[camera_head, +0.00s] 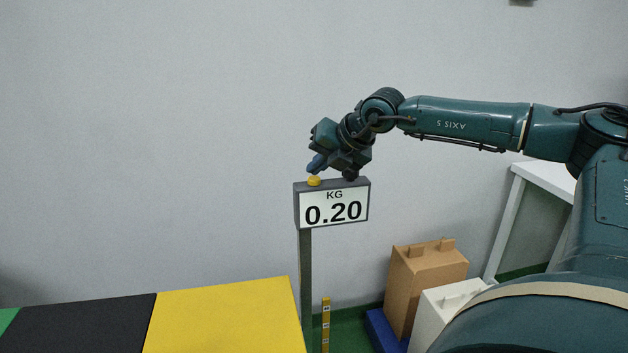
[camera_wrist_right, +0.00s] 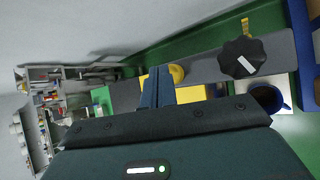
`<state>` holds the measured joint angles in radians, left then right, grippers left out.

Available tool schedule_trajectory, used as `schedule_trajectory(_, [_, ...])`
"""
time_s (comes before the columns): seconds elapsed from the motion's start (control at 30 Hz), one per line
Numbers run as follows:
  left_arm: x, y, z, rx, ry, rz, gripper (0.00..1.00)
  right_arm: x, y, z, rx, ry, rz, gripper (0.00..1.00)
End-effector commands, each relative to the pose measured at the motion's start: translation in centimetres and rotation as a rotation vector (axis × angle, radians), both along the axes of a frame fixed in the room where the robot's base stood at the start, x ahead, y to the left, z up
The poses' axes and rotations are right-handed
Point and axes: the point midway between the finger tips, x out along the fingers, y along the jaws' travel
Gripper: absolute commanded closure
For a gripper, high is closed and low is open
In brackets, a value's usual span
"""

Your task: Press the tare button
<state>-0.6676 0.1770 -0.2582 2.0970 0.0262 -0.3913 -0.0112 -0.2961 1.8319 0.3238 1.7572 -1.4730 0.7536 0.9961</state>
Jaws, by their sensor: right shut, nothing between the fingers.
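The scale display (camera_head: 332,222) stands on a grey post and reads 0.20 KG. The yellow tare button (camera_head: 314,181) sits on top of the display at its left end. My right gripper (camera_head: 314,169) is shut and empty, with its blue fingertips right over the button. I cannot tell if they touch it. In the right wrist view the shut fingers (camera_wrist_right: 158,82) point up beside the yellow button (camera_wrist_right: 177,73), partly covering it. A black knob (camera_wrist_right: 242,57) sits on the other end of the display's top. My left gripper is not in view.
A table with a yellow section (camera_head: 225,315) and a black section (camera_head: 85,325) is at lower left. A brown box (camera_head: 425,285) and a white box (camera_head: 440,310) stand at lower right.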

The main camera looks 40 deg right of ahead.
Motion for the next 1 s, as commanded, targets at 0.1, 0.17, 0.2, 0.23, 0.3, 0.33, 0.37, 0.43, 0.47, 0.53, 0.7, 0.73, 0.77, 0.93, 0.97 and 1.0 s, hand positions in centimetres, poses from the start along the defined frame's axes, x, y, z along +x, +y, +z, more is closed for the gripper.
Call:
schedule_trajectory(0.1, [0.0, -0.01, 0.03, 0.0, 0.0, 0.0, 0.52, 0.01, 0.0, 0.03, 0.0, 0.0, 0.0, 1.0])
schedule_trajectory(0.17, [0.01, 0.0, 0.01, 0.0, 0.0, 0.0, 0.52, 0.01, 0.01, 0.02, 0.0, 0.0, 0.0, 1.0])
schedule_trajectory(0.2, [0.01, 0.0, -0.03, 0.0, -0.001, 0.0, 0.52, 0.01, 0.0, -0.01, 0.0, 0.0, 0.0, 1.0])
schedule_trajectory(0.23, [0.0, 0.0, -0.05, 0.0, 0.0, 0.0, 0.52, 0.01, 0.0, -0.03, 0.0, 0.0, 0.0, 1.0])
schedule_trajectory(0.3, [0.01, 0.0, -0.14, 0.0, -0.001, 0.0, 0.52, 0.01, 0.0, -0.09, 0.0, 0.0, 0.0, 1.0])
schedule_trajectory(0.33, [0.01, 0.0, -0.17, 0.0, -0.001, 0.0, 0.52, 0.01, 0.01, -0.12, 0.0, -0.001, -0.001, 1.0])
schedule_trajectory(0.37, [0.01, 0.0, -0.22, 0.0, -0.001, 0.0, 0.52, 0.01, 0.0, -0.15, 0.0, -0.001, -0.001, 1.0])
schedule_trajectory(0.43, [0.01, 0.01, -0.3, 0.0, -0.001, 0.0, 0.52, 0.01, 0.01, -0.22, 0.0, 0.0, 0.0, 1.0])
schedule_trajectory(0.47, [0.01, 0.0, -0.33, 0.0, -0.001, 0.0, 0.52, 0.01, 0.01, -0.24, 0.0, 0.0, 0.0, 1.0])
schedule_trajectory(0.53, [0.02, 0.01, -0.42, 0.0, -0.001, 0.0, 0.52, 0.01, 0.01, -0.3, 0.0, 0.0, 0.0, 1.0])
schedule_trajectory(0.7, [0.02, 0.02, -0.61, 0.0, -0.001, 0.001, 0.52, 0.01, 0.0, -0.44, 0.0, 0.0, 0.0, 1.0])
schedule_trajectory(0.73, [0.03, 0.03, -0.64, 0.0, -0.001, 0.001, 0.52, 0.0, 0.01, -0.47, 0.0, 0.0, 0.0, 1.0])
schedule_trajectory(0.77, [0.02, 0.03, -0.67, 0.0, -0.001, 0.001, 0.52, 0.01, 0.01, -0.49, 0.0, 0.0, 0.0, 1.0])
schedule_trajectory(0.93, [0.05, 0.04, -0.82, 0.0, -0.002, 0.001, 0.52, 0.0, 0.01, -0.64, 0.0, 0.0, 0.0, 1.0])
schedule_trajectory(0.97, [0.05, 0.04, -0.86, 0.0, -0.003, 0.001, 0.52, 0.01, 0.01, -0.67, 0.0, 0.0, 0.0, 1.0])
schedule_trajectory(1.0, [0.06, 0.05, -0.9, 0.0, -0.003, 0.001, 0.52, 0.01, 0.01, -0.71, 0.0, 0.0, 0.0, 1.0])
